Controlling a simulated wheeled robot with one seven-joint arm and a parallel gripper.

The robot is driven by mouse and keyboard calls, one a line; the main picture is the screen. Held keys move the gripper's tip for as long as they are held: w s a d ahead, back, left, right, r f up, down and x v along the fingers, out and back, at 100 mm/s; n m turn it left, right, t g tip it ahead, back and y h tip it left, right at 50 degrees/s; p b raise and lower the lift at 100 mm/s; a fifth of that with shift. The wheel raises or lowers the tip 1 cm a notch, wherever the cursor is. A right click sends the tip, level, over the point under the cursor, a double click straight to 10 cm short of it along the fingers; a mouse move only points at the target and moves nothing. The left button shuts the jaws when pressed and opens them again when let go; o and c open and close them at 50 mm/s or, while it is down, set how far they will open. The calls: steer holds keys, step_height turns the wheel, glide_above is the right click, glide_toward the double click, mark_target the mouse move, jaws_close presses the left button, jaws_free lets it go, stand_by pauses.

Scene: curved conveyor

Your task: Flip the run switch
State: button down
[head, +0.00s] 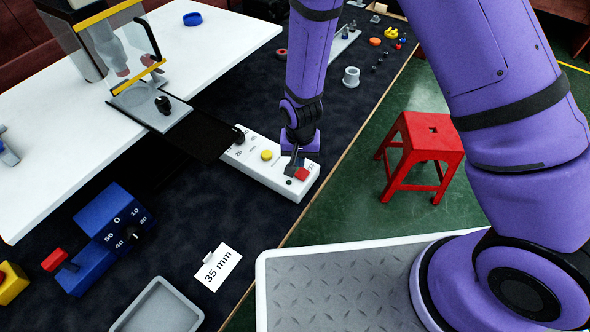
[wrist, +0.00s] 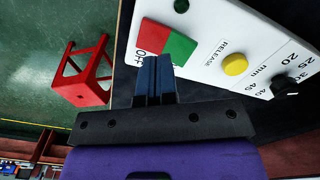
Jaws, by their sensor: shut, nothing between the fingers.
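The white control panel (head: 250,172) lies on the dark bench top in the head view. Its rocker switch shows one red half (wrist: 153,35) and one green half (wrist: 180,48) in the wrist view, with the word OFF beside the red half. In the head view the red part (head: 302,174) shows beside my gripper. My gripper (head: 293,165) is shut and empty, pointing down over the panel. In the wrist view my fingertips (wrist: 153,62) are right at the switch's near edge; I cannot tell whether they touch it.
The panel also has a yellow RELEASE button (wrist: 235,64) and a black knob (wrist: 285,86) with a mm scale. A blue dial box (head: 105,235), a 35 mm card (head: 219,268) and a grey tray (head: 160,308) lie nearer. A red stool (head: 424,150) stands on the floor.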

steer(key=shift+r, duration=1.9)
steer(key=shift+r, duration=0.1)
step_height(320, 180, up, 14)
steer(key=r+t, duration=0.1)
glide_above(299, 171)
steer(key=w+d, duration=0.2)
steer(key=d, duration=0.4)
steer(key=s+d+r+t+y, duration=0.1)
steer(key=d+r, duration=0.2)
steer(key=r, duration=0.2)
steer(key=s+d+r, duration=0.1)
steer(key=d+r, duration=0.2)
steer(key=r, duration=0.2)
steer(key=s+d+r+t, duration=0.1)
steer(key=s+d+r, duration=0.5)
steer(key=s+r, duration=0.2)
steer(key=s+d+r+n+t+h, duration=0.1)
steer(key=s+d+r+t, duration=0.1)
steer(key=s+d+r, duration=0.4)
steer(key=s+r, duration=0.2)
steer(key=s, duration=0.2)
steer(key=shift+s+d+n, duration=0.3)
steer(key=shift+s+d, duration=0.05)
steer(key=shift+a, duration=0.1)
